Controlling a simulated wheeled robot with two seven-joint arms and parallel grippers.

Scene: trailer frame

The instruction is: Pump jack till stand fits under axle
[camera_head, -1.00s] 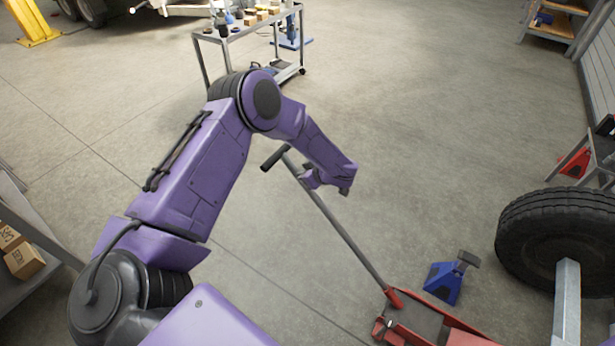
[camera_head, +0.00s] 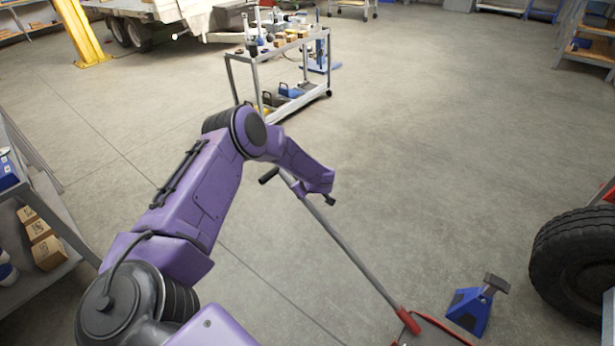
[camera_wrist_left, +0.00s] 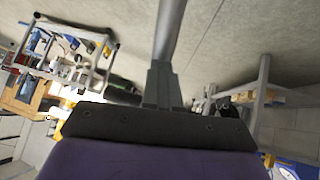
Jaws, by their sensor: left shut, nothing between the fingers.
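The red floor jack (camera_head: 432,334) is partly cut off at the bottom of the head view. Its long grey handle (camera_head: 345,248) slopes up and left to a black crossbar grip (camera_head: 268,176). My left gripper (camera_head: 329,199) is beside the upper handle, with its fingers shut and empty; I cannot tell if it touches the handle. In the left wrist view, the handle (camera_wrist_left: 171,28) runs up beyond the closed fingertips (camera_wrist_left: 162,68). The blue jack stand (camera_head: 472,309) stands on the floor between jack and tyre. A sliver of the grey axle (camera_head: 608,318) shows at the right edge. My right gripper is out of view.
A large black tyre (camera_head: 572,262) stands at the right. A wheeled tool cart (camera_head: 280,52) is at the back, and a shelf with boxes (camera_head: 40,240) is at the left. The concrete floor between is clear.

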